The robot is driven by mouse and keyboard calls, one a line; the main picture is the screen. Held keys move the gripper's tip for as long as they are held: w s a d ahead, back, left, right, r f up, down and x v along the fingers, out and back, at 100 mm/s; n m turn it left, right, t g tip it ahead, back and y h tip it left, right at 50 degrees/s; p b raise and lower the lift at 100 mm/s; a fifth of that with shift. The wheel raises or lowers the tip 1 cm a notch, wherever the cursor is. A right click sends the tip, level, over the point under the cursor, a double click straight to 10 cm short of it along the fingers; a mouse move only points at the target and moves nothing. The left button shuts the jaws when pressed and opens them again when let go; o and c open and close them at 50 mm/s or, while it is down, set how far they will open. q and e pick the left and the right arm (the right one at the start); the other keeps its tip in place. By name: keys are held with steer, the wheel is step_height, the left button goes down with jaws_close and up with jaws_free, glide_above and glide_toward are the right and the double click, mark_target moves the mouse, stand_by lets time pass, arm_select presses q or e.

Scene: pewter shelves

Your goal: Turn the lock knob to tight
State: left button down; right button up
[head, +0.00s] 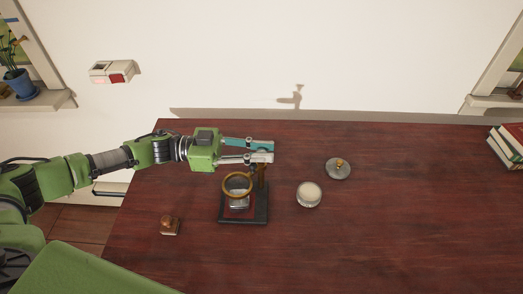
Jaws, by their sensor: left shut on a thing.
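A magnifier stand (257,216) with a dark base stands on the red-brown table. Its round brass-rimmed lens (225,190) is held out to the left of a brown upright post (262,176). A small clear glass object sits under the lens on a red patch of the base. My left gripper (268,151) comes in from the left and is shut at the top of the post. The lock knob is not clearly visible; the fingers hide that spot, so its setting cannot be read. My right gripper is not in view.
A round white-topped jar (309,195) and a grey disc with a brass knob (338,169) stand right of the stand. A small wooden stamp-like block (169,226) lies front left. Books (507,147) are at the far right. The table's right half is mostly clear.

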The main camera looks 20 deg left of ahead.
arm_select(q)
steer(key=c, duration=1.9)
jaws_free()
steer(key=shift+d, duration=0.1)
steer(key=v, duration=1.2)
